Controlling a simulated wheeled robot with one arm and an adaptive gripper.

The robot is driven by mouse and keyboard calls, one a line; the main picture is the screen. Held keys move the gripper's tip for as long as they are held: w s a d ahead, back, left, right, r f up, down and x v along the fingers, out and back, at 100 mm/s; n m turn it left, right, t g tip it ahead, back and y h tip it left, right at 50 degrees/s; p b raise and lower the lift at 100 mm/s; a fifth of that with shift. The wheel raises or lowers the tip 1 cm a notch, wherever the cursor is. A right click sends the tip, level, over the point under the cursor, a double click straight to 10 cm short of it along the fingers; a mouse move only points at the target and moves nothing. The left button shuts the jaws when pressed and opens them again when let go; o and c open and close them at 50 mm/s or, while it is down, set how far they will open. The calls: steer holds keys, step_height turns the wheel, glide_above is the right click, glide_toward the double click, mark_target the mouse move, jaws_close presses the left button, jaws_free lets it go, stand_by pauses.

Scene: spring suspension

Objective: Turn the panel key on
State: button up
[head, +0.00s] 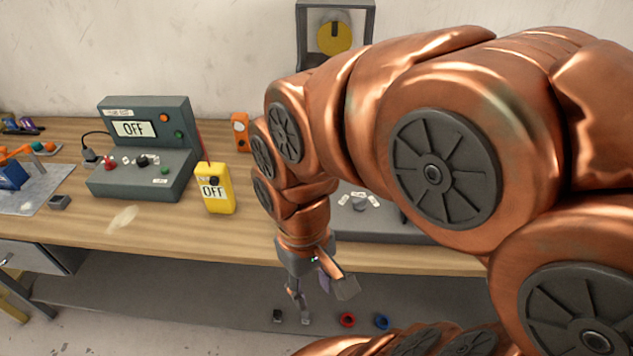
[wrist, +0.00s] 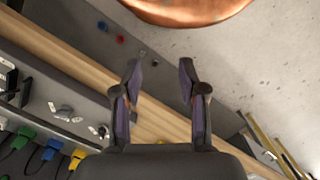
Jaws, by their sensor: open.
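My gripper (head: 320,288) hangs in front of the bench's front edge, pointing down. In the wrist view its two fingers (wrist: 160,78) are apart with nothing between them. A grey panel (head: 405,233) on the bench is largely hidden behind my arm. A small grey knob or key (head: 359,203) with white labels around it shows on the panel. In the wrist view the panel (wrist: 40,85) lies left of the fingers, with a small knob-like part (wrist: 62,112) on it. I cannot tell which part is the key or how it is turned.
A grey control box (head: 138,183) with an OFF display and a yellow meter (head: 215,190) reading OFF stand left on the wooden bench (head: 60,225). A yellow dial (head: 334,37) is behind. A red ring (head: 347,320) and blue ring (head: 381,321) lie on the lower shelf.

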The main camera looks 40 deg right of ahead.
steer(key=w+d+f+b, duration=0.2)
steer(key=w+d, duration=0.5)
steer(key=w, duration=0.2)
steer(key=w+d+f+m+t+b, duration=0.1)
steer(key=w+d+f+b, duration=0.1)
steer(key=w+d, duration=0.4)
steer(key=w+d+f+m+b, duration=0.1)
steer(key=w+d, duration=0.6)
steer(key=w, duration=0.7)
steer(key=shift+w+d+f+t+b, duration=0.15)
steer(key=shift+f+b, duration=0.1)
steer(key=shift+f, duration=0.2)
steer(key=shift+s+d+f+t+b, duration=0.1)
steer(key=shift+f+b, duration=0.1)
steer(key=shift+f, duration=0.25)
steer(key=shift+w+d+f+t+b, duration=0.15)
steer(key=shift+f+b, duration=0.1)
steer(key=shift+f, duration=0.2)
steer(key=shift+f+p, duration=1.3)
steer(key=shift+f, duration=2.55)
steer(key=shift+c, duration=0.2)
jaws_close()
